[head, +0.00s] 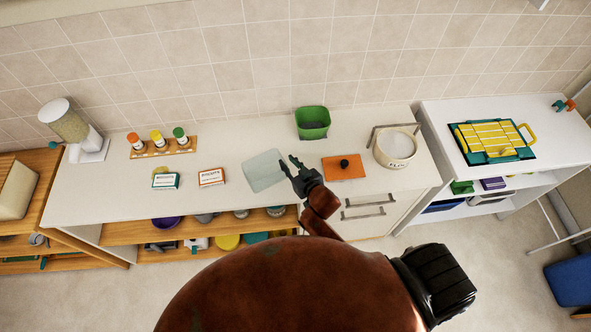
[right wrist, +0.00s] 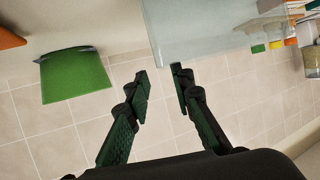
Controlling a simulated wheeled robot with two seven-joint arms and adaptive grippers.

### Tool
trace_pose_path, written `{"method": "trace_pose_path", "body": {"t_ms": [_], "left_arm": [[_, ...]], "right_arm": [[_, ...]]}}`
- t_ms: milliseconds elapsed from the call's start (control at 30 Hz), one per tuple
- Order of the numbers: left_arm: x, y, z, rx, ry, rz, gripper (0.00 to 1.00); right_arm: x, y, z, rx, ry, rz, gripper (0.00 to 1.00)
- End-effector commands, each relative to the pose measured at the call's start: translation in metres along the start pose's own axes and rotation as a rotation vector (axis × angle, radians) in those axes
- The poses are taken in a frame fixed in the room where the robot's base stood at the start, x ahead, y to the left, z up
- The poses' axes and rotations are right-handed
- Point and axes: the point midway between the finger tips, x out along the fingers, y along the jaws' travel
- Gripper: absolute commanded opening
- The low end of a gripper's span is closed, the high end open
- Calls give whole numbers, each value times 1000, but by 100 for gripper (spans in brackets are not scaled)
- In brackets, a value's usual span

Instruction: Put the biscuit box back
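Two small white boxes, whose labels appear to read "BISCUITS", stand on the white counter: a teal-edged box (head: 165,181) and an orange-edged box (head: 211,177). To their right is a pale translucent container (head: 262,171), which also shows in the right wrist view (right wrist: 215,28). My right gripper (head: 291,170) is at the container's right side. In the right wrist view its fingers (right wrist: 159,72) are apart, with a container corner showing near the gap; I cannot tell whether they touch it. Neither box is in the gripper. My left gripper is not in view.
A jar rack (head: 163,149) is behind the boxes. Shelves below hold dishes. The counter's left part (head: 95,190) is clear.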

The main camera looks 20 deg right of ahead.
Motion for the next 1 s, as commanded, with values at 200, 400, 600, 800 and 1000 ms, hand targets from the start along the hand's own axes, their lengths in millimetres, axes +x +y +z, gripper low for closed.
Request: {"method": "trace_pose_path", "body": {"t_ms": [200, 400, 600, 800, 1000], "left_arm": [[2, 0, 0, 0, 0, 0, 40], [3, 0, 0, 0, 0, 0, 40], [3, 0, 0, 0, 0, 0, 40], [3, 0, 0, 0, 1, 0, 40], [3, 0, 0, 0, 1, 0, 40]], "right_arm": [[-44, 0, 1, 2, 0, 0, 22], [-65, 0, 0, 0, 0, 1, 22], [-68, 0, 0, 0, 0, 1, 22], [-68, 0, 0, 0, 0, 1, 22], [-68, 0, 0, 0, 0, 0, 22]]}}
